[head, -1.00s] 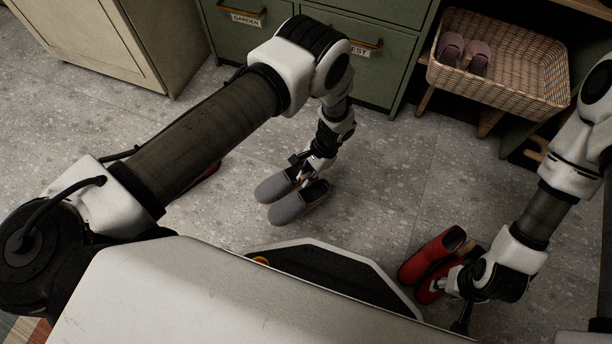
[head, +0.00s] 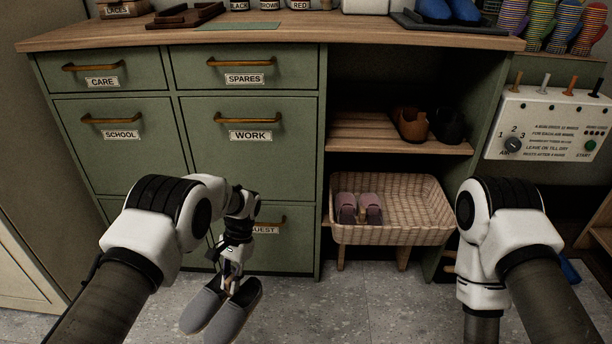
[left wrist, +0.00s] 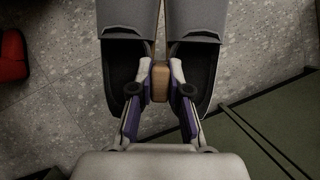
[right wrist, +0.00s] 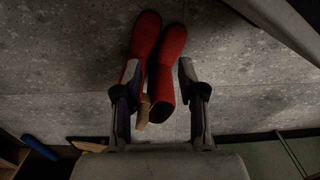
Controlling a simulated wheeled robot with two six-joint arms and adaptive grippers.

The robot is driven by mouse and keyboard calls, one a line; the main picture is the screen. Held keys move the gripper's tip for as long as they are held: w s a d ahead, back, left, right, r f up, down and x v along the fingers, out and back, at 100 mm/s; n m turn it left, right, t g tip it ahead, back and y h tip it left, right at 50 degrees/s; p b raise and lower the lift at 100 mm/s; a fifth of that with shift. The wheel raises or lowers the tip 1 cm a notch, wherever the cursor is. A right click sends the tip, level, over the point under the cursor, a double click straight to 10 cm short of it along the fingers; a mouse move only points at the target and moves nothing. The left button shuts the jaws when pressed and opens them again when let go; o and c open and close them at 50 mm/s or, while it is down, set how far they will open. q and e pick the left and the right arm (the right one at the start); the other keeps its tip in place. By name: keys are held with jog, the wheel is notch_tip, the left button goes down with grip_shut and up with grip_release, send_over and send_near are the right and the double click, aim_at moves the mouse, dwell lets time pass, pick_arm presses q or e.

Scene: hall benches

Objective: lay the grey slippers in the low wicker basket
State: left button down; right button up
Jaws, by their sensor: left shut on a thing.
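The grey slippers (head: 241,312) are a pair joined by a small wooden block (left wrist: 160,82), and hang tilted in front of the lower drawers in the head view. My left gripper (head: 232,277) is shut on that block, between the two slipper openings in the left wrist view.
The basket's right part is empty. A wooden shelf (head: 390,133) with brown and black shoes is above it. The green drawer cabinet (head: 325,225) borders the basket bay on the left. A white control box (head: 550,125) is at the right. Floor in front is partly clear.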

pick_arm(q)
notch_tip(320, 180, up, 14)
jog(key=a+n+h+p, duration=0.1)
jog(key=a+n, duration=0.1)
jog(key=n, duration=0.1)
notch_tip(320, 180, up, 5)
jog(key=n+h, duration=0.1)
jog(key=n, duration=0.1)
send_over(223, 307)
notch_tip(223, 307, up, 28)
jog(key=s+p, duration=0.2)
jog(key=p, duration=3.6)
jog(key=shift+s+n+g, duration=0.25)
jog(key=shift+n+g, duration=0.05)
jog(key=shift+d, duration=0.15)
